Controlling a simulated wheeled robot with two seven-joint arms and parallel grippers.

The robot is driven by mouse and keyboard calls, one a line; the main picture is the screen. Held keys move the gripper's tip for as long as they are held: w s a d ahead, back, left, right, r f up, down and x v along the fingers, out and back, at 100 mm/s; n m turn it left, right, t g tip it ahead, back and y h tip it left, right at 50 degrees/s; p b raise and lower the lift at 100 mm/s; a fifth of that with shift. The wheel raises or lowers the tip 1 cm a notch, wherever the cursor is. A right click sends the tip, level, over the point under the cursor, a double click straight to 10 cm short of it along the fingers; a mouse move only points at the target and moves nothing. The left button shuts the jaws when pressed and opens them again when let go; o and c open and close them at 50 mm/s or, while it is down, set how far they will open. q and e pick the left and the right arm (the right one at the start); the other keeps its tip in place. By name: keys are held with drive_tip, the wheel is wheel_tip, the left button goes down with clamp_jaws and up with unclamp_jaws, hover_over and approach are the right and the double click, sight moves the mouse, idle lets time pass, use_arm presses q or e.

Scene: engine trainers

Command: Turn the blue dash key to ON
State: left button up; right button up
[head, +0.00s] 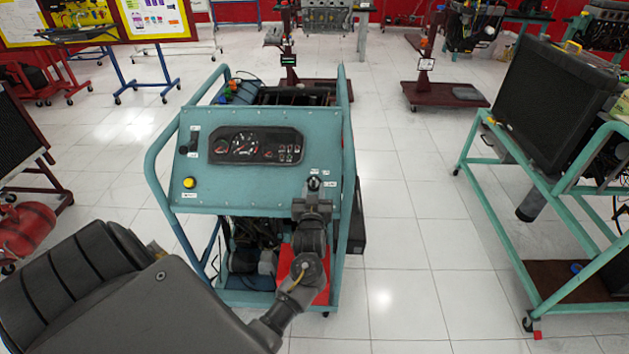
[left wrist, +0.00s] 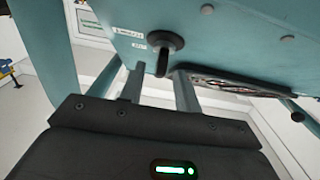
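The blue-green dash panel (head: 258,185) stands on a trainer frame in the middle of the head view. Its key switch (head: 314,183) is at the panel's lower right, with small labels around it. In the left wrist view the dark key (left wrist: 163,52) sticks out from a round black collar. My left gripper (head: 313,196) is right at the key in the head view. In the left wrist view its two fingers (left wrist: 160,78) are apart, with the key's end between or just beyond their tips. Contact cannot be told. My right gripper is not in view.
The panel carries a gauge cluster (head: 256,146) and a yellow button (head: 189,182). A tubular rail (head: 155,165) runs up the trainer's left side. Another green stand with a dark radiator (head: 550,90) is at the right. The white floor between them is clear.

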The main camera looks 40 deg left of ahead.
sight(314, 186)
use_arm(q)
drive_tip(key=shift+x, duration=1.85)
clamp_jaws()
